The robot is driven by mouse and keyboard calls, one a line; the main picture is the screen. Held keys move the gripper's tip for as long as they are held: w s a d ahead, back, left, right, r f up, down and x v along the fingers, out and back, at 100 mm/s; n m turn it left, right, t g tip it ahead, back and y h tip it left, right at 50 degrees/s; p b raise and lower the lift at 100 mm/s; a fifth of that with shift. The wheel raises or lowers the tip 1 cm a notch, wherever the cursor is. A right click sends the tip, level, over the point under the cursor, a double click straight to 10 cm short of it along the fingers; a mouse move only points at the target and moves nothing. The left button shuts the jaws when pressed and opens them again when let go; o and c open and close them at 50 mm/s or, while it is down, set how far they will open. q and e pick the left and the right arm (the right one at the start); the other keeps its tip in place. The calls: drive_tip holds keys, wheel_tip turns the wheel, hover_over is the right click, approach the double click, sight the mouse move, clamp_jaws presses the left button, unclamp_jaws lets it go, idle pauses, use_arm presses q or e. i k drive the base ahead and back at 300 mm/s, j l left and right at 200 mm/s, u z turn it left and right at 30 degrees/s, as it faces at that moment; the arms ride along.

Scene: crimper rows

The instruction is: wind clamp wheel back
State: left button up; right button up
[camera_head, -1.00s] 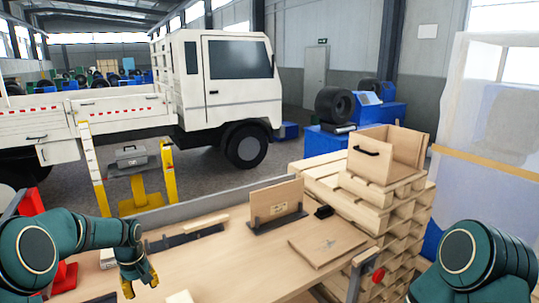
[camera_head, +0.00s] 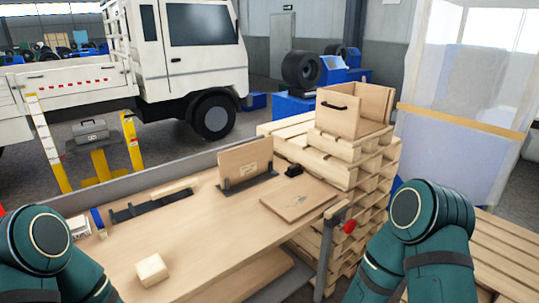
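A clamp (camera_head: 327,243) with a dark bar sits at the right front edge of the workbench (camera_head: 215,228). Its red wheel (camera_head: 349,227) faces right, toward my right arm. A flat wooden board (camera_head: 298,199) lies on the bench beside the clamp. Another board (camera_head: 245,161) stands upright in a dark holder behind it. My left arm shows at the lower left and my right arm at the lower right, right of the clamp. Neither gripper is in the picture.
A small wooden block (camera_head: 151,270) lies on the bench front. A black rail (camera_head: 150,205) lies farther back. Stacked pallets (camera_head: 322,157) hold an open wooden box (camera_head: 354,112) behind the clamp. More pallet slats (camera_head: 505,257) lie at the right.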

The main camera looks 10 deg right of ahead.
sight(350, 225)
drive_tip(key=z, duration=0.85)
